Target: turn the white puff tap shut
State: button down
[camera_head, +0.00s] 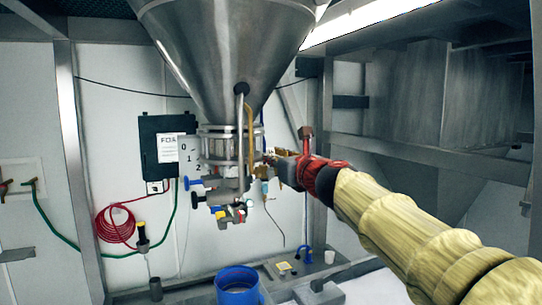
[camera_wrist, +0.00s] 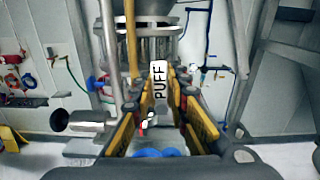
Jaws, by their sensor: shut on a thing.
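The white puff tap (camera_wrist: 158,80) shows in the wrist view as an upright white handle with "PUFF" on it in black. It stands between the tips of my gripper (camera_wrist: 160,95), whose yellow-edged fingers close in on it from both sides. In the head view my gripper (camera_head: 275,165) reaches in from the right to the side of the sifter's outlet, below the steel hopper (camera_head: 222,45). The tap is hard to make out there, behind my fingers.
Blue (camera_head: 193,182) and black (camera_head: 197,199) tap handles stick out left of the outlet, with several coloured knobs below it. A yellow pipe (camera_head: 249,130) runs down close to my gripper. A blue bucket (camera_head: 237,284) stands underneath. A steel frame post (camera_head: 320,140) stands behind my wrist.

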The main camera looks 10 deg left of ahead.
jog(key=shift+w+d+f+m, duration=0.15)
jog(key=shift+f+m, duration=0.05)
jog(key=shift+m, duration=0.2)
jog(key=c, duration=1.7)
grip_release()
jog(key=shift+r, duration=0.15)
jog(key=v, duration=0.7)
jog(key=shift+s+d, duration=0.15)
jog(key=shift+s, duration=0.05)
